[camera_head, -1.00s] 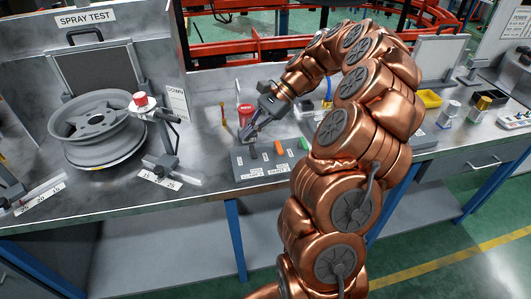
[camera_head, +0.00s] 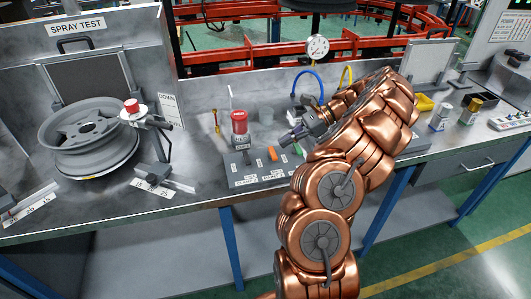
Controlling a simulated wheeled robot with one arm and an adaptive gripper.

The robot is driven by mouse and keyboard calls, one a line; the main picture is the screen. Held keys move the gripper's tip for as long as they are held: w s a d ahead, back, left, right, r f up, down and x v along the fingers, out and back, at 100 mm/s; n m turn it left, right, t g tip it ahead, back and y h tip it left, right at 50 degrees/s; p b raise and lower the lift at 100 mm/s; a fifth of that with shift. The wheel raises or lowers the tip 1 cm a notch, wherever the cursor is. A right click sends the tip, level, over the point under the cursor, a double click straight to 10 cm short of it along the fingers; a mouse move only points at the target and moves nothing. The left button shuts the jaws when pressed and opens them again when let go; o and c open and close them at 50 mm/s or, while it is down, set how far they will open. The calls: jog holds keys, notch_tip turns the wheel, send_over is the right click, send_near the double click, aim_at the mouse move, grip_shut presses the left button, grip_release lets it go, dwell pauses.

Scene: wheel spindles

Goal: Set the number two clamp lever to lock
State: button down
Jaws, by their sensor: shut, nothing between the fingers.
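The grey control panel (camera_head: 234,181) lies on the bench in the middle of the head view, with small white labels too small to read with certainty. An orange lever (camera_head: 273,154) stands on it. A dark lever (camera_head: 247,157) seems to stand left of the orange one; its position is too small to tell. My gripper (camera_head: 285,140) is shut and empty, just above the panel's right side and right of the orange lever. My gripper and arm hide the panel's right end. I cannot tell which lever is number two.
A red-topped container (camera_head: 239,123) stands behind the panel. A dial gauge (camera_head: 317,48) and blue hose (camera_head: 308,78) are behind my arm.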

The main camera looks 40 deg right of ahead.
aim_at(247, 161)
jog(key=shift+p+x, duration=1.15)
jog(key=shift+x, duration=3.8)
